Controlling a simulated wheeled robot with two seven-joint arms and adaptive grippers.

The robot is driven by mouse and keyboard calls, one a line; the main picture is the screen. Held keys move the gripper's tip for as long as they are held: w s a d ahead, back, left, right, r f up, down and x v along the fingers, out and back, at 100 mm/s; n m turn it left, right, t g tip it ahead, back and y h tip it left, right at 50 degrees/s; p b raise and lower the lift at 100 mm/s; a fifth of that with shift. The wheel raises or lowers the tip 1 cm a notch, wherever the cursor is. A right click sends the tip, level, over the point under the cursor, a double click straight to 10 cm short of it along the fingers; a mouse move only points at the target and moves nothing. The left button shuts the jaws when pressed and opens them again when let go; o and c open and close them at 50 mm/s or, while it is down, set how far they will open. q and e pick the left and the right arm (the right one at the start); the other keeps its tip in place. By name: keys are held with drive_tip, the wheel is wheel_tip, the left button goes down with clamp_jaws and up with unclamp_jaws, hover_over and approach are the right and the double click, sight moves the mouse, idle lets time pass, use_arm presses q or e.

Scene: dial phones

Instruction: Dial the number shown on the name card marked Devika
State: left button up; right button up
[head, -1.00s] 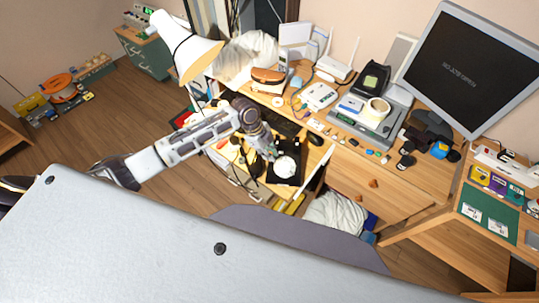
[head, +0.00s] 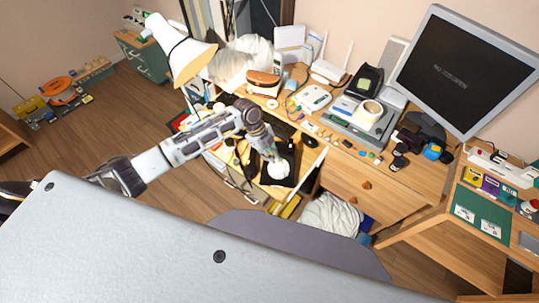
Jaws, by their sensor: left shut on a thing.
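My left gripper (head: 273,157) reaches down over the desk's front, at a white round thing (head: 279,169) on a flat black thing (head: 292,153). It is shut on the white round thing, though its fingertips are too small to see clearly. I cannot tell whether the black and white things are a dial phone. Small white cards (head: 465,213) lie on a green mat (head: 483,206) at the far right. Their writing is too small to read, so I cannot tell which is marked Devika. My right gripper is not in view.
A monitor (head: 467,72) stands at the right. A white lamp (head: 185,55) stands behind my left arm. The wooden desk (head: 405,180) holds a grey device (head: 360,125) with a tape roll (head: 369,113), a router (head: 327,71) and small loose items. Floor (head: 110,130) is open at left.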

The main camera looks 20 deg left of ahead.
use_arm(q)
drive_tip(key=shift+f, duration=0.1)
idle(0.6)
drive_tip(key=f+b, duration=0.1)
drive_tip(key=w+f+b, duration=0.1)
drive_tip(key=b, duration=0.1)
drive_tip(key=f+b, duration=0.2)
drive_tip(key=shift+w+a, duration=0.15)
drive_tip(key=shift+w, duration=0.3)
idle(0.6)
drive_tip(key=shift+w+f, duration=0.15)
drive_tip(key=shift+f, duration=0.25)
